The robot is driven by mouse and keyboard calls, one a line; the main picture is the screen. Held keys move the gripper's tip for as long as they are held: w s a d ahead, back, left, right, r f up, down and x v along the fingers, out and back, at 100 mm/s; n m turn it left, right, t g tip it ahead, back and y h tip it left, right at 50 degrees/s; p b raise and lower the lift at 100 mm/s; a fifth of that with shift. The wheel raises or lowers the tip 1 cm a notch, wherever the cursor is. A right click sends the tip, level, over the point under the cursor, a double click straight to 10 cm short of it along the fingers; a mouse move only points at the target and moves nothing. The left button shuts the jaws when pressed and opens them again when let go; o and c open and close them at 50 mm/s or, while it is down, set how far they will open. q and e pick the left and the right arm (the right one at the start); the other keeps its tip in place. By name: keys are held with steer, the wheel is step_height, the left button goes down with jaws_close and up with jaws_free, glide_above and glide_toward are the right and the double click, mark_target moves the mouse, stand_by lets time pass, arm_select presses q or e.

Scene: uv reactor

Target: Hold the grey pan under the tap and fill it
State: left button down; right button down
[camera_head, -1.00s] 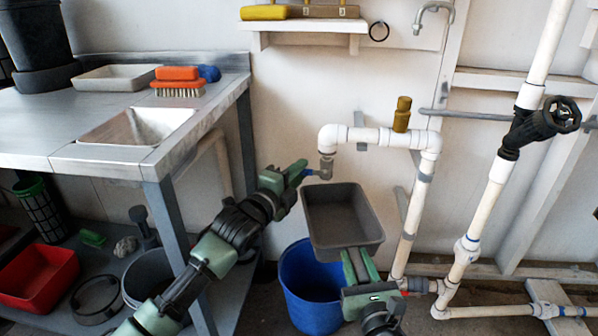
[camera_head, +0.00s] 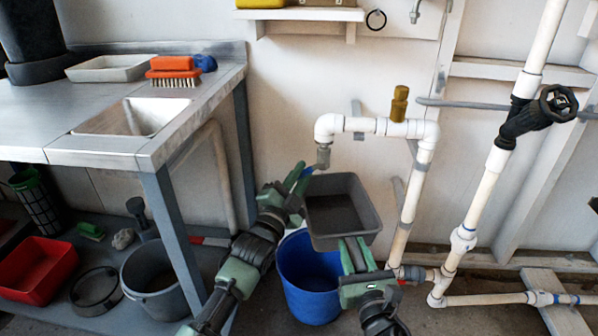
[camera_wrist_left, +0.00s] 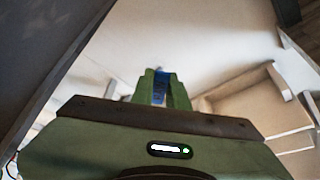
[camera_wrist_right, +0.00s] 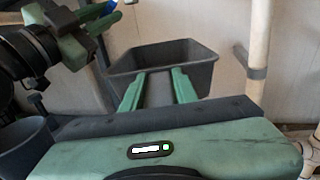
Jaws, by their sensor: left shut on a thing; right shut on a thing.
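The grey pan (camera_head: 343,228) is a deep rectangular tub in front of the wall, just below and right of the tap's downturned spout (camera_head: 323,158). My right gripper (camera_head: 352,250) is shut on the pan's near rim. The pan also fills the middle of the right wrist view (camera_wrist_right: 197,73), beyond the right fingers (camera_wrist_right: 157,88). My left gripper (camera_head: 301,176) is shut on the tap's blue handle (camera_head: 307,171), left of the spout. Blue also shows between the left fingers in the left wrist view (camera_wrist_left: 160,88). I cannot make out water in the pan.
A blue bucket (camera_head: 308,285) stands on the floor below the pan. White pipes (camera_head: 404,220) rise close on the pan's right, with a black valve wheel (camera_head: 558,104) further right. The metal sink bench (camera_head: 160,158) is at the left, beside my left arm.

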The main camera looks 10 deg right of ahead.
arm_select(q)
steer(key=shift+d+f+n, duration=0.1)
steer(key=shift+f+n, duration=0.2)
steer(key=shift+n, duration=0.1)
steer(key=c, duration=1.4)
jaws_free()
steer(key=shift+s, duration=0.1)
steer(key=v, duration=1.2)
